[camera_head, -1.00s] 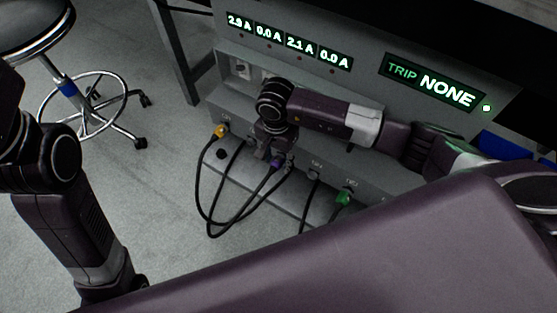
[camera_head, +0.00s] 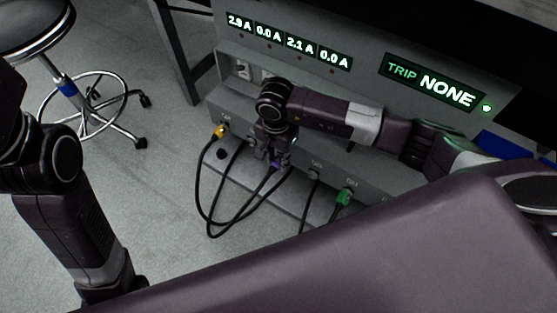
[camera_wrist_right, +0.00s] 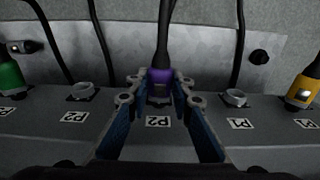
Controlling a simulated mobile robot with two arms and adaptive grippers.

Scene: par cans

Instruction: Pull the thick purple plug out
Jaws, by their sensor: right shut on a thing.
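The thick purple plug (camera_wrist_right: 160,76) has a black cable rising from it in the right wrist view. It is at the middle socket, behind a label (camera_wrist_right: 158,122) that shows upside down. My right gripper (camera_wrist_right: 160,88) has its fingertips closed around the plug's sides. In the head view the purple plug (camera_head: 276,164) shows only partly under my right gripper (camera_head: 274,153). How deep the plug sits in its socket cannot be told. My left arm shows at the left edge of the head view, but its gripper is out of view.
A yellow plug (camera_wrist_right: 301,90) and a green plug (camera_wrist_right: 11,77) sit in outer sockets of the grey panel. Black cables hang close by. The display (camera_head: 432,84) reads TRIP NONE. A stool (camera_head: 35,30) stands at the left.

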